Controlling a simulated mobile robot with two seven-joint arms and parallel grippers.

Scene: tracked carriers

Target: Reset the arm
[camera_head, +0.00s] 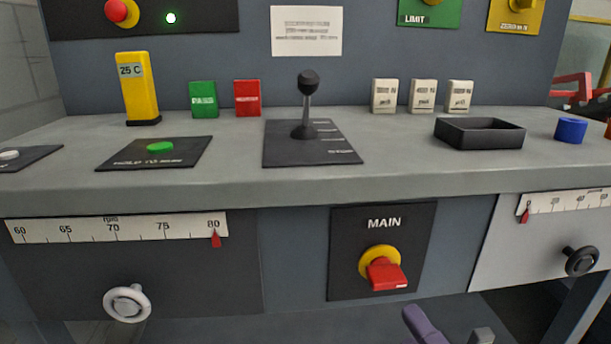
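Part of what looks like my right arm or gripper (450,332) shows at the bottom edge, right of the middle. A purple-grey piece and a small light grey block stand apart there; the rest is cut off by the frame. I cannot tell whether it is open or shut. It is below and to the right of the red MAIN switch (386,274) and appears apart from it. My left gripper is not in view.
The console's grey shelf (230,178) carries a black lever (307,100), a green button (160,147), a yellow 25 C block (138,88), a black tray (480,134) and a blue cylinder (570,130). Below are a white knob (127,303) and a black knob (580,261).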

